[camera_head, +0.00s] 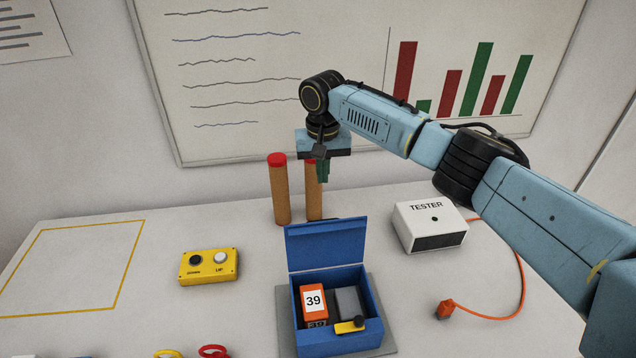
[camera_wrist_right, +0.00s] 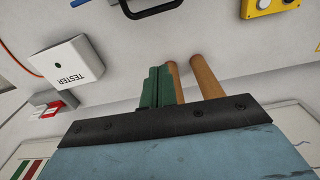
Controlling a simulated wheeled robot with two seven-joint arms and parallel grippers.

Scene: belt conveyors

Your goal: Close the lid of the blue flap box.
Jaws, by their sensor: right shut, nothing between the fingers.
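The blue flap box (camera_head: 297,318) stands on a grey mat on the table in the head view. Its blue lid (camera_head: 327,245) is open and stands up at the box's far edge. Inside are an orange block labelled 39 (camera_head: 314,301), a grey block (camera_head: 348,302) and a small yellow and black piece (camera_head: 350,326). My right gripper (camera_head: 322,171) is above and behind the raised lid, apart from it. Its green fingers are shut and empty, also in the right wrist view (camera_wrist_right: 158,87). A dark, blue-backed edge at that view's top cannot be identified surely. My left gripper is not in view.
A white TESTER box (camera_head: 425,222) with an orange cable is at right. A yellow button box (camera_head: 209,266) is at left. A yellow outlined area (camera_head: 70,265) is bare.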

